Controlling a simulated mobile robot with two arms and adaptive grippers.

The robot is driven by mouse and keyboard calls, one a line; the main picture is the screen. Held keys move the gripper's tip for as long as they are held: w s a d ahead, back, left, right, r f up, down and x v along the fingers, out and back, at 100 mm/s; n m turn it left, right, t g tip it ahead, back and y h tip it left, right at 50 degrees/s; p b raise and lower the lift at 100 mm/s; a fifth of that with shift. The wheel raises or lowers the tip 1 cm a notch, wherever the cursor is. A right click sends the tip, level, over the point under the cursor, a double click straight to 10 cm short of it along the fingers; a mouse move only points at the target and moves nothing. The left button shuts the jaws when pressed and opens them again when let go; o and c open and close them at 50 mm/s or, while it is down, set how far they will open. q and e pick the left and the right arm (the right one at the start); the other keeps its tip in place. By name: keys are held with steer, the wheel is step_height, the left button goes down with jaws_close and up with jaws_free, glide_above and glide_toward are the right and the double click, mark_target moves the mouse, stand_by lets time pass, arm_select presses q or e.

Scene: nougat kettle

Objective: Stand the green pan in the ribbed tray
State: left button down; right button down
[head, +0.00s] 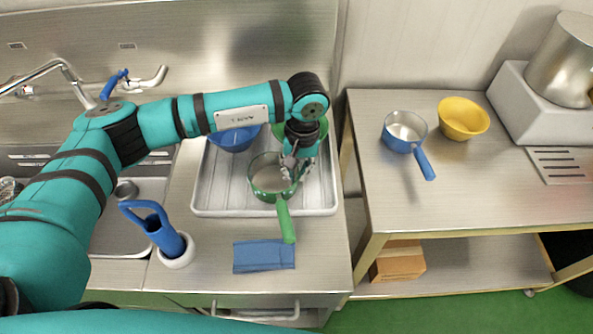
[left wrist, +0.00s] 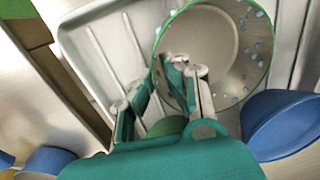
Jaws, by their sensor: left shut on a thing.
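The green pan (head: 268,178) is over the ribbed tray (head: 215,203), its mouth facing up and its green handle pointing toward the tray's front edge and past it. In the left wrist view the pan (left wrist: 222,38) shows pale droplets on its inside wall. My left gripper (head: 297,164) is shut on the pan's rim at the right; its fingers (left wrist: 180,78) also show at the rim in the left wrist view. The ribbed tray (left wrist: 95,50) lies beneath. I cannot tell whether the pan's base touches it. My right gripper is not in view.
A blue bowl (head: 235,138) and a partly hidden green bowl (head: 285,130) are at the tray's back. A blue cloth (head: 264,256) and a blue-handled brush in a white holder (head: 176,254) are in front. The right table holds a blue pan (head: 405,130) and yellow bowl (head: 463,118).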

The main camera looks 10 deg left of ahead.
arm_select(q)
steer(key=shift+s+a+f, duration=0.1)
steer(key=shift+s+f, duration=0.1)
steer(key=shift+f, duration=0.25)
steer(key=c, duration=1.9)
jaws_free()
steer(key=o, duration=0.6)
steer(key=shift+w, duration=0.25)
steer(key=shift+s+r, duration=0.1)
steer(key=shift+r, duration=0.1)
steer(key=r, duration=0.7)
steer(key=d+r, duration=0.1)
steer(key=r, duration=0.3)
steer(key=shift+w+r, duration=0.25)
steer(key=shift+r, duration=0.1)
